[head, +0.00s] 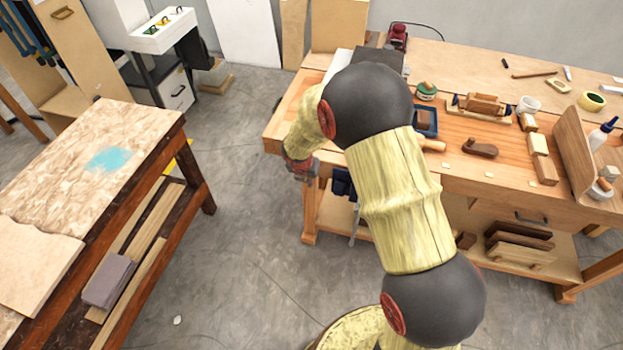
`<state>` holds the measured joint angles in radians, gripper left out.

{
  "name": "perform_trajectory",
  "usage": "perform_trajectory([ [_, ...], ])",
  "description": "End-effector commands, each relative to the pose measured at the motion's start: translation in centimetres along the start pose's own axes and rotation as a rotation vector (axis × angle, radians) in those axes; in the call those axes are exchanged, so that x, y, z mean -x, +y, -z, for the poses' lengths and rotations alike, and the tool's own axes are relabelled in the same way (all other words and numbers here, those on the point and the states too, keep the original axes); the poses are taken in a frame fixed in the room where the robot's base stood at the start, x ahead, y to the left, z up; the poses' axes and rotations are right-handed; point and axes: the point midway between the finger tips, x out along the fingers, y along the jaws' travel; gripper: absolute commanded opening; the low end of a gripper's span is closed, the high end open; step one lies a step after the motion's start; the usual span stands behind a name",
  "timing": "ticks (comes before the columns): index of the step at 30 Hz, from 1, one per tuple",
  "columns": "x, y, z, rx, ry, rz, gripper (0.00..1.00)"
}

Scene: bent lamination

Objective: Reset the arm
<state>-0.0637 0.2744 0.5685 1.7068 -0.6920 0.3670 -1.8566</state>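My arm rises from the lower right of the head view, with pale yellow links and dark round joints. It bends at a dark joint in front of the workbench (465,150). Its far link points left and down beside the bench's left end. A small grey and reddish part (300,168) shows at the tip of that link, by the bench edge. It is too small to tell whether it is my gripper or a fitting of the bench. No finger gap and no held object can be made out. Part of the bench is hidden behind the arm.
The bench bears a hand plane (480,104), wood blocks (537,144), a tape roll (592,101) and a glue bottle (603,133). A wooden table (130,130) stands left, with a bent wood sheet (35,262). Grey floor (245,220) lies clear between them.

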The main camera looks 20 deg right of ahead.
Motion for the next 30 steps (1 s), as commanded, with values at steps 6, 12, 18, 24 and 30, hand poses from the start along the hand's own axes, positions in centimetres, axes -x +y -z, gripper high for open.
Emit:
perform_trajectory([
  [6, 3.1, 0.0, -0.1, 0.000, -0.001, -0.001, 0.00],
  [12, 3.8, 0.0, 0.0, 0.000, 0.000, 0.000, 0.00],
  [18, 3.7, 0.0, 0.0, -0.041, 0.000, 0.001, 0.00],
  [24, 3.5, -2.0, 1.8, -0.392, 0.034, 0.070, 0.00],
  [30, 6.8, -6.2, 6.1, -0.974, 0.070, 0.215, 0.00],
])
